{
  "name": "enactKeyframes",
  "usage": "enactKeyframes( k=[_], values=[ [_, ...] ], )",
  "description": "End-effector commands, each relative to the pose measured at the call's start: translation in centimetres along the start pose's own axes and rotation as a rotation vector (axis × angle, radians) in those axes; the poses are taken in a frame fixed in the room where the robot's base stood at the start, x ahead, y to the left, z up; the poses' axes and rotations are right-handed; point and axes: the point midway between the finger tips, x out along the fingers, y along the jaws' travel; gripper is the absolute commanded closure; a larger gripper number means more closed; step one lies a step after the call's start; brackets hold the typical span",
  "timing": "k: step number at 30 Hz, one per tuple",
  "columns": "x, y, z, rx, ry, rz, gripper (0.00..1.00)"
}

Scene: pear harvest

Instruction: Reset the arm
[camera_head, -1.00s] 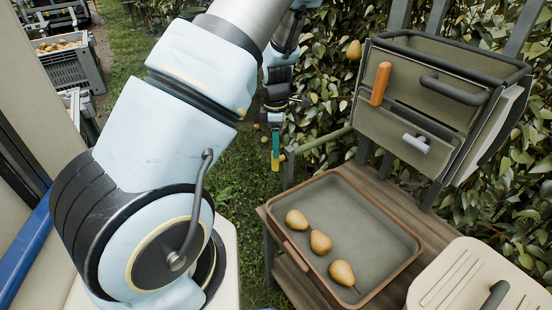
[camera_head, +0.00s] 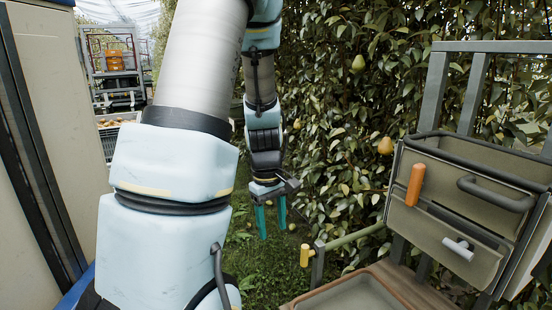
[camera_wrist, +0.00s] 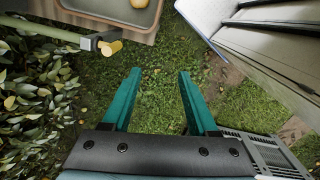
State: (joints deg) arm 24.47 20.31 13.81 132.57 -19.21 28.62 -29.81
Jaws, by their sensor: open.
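My gripper (camera_head: 270,221) hangs from my arm in front of the hedge, pointing down, with its two teal fingers apart and nothing between them. In the wrist view my gripper (camera_wrist: 158,85) is open above grass, its fingers parallel and empty. My arm takes up the left middle of the head view, its forearm hanging down beside the hedge.
A tray (camera_head: 352,300) with a brown rim shows at the bottom right. A wall-like organizer (camera_head: 440,245) with an orange handle (camera_head: 415,185) stands above it. A rod with a yellow end (camera_head: 305,256) juts toward my gripper. Pears (camera_head: 386,146) hang in the hedge.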

Motion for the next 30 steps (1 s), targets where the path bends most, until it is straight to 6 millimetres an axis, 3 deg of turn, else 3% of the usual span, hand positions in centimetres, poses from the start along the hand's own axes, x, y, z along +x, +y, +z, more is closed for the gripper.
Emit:
enactKeyframes(
  k=[3, 10, 30],
  values=[
    [-3.0, -3.7, 0.6, 0.277, 0.052, 0.022, 0.41],
    [-5.5, -7.9, 1.6, 0.649, 0.143, -0.007, 0.41],
    [-5.8, -8.5, 1.8, 0.714, 0.159, -0.018, 0.41]
  ],
)
